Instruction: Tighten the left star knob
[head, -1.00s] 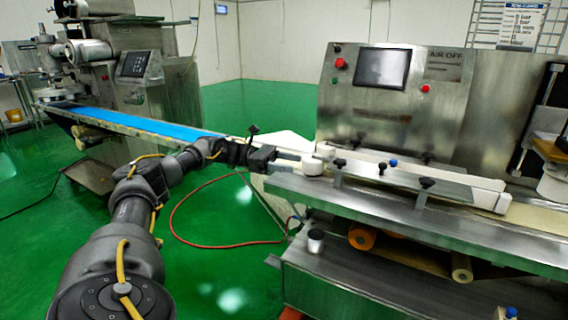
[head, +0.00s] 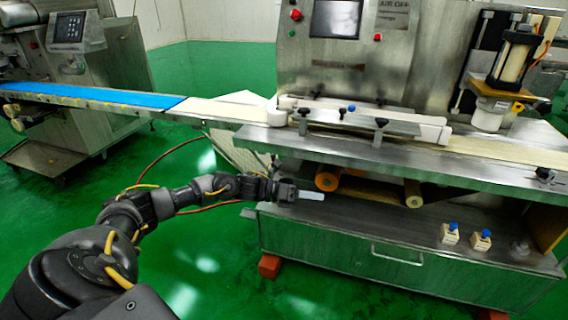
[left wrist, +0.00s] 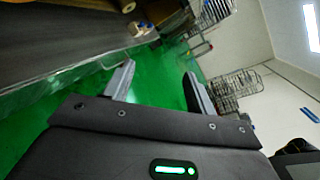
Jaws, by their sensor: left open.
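A black star knob (head: 304,113) stands at the left end of the guide rails over the belt, in the head view. A second black knob (head: 381,123) stands further right on the same plate. My left gripper (head: 312,195) is below the tabletop edge, over the lower shelf, well under the left knob and apart from it. Its fingers point right. In the left wrist view, both fingers of the left gripper (left wrist: 159,70) stand apart with nothing between them. The star knobs do not show in the left wrist view. My right gripper is not in view.
The steel tabletop edge (head: 420,172) overhangs the lower shelf (head: 345,222). An orange roller (head: 327,181) and a pale roller (head: 413,194) sit beneath it. Two blue-topped blocks (head: 450,233) (head: 481,239) stand on the shelf. Green floor is open at left.

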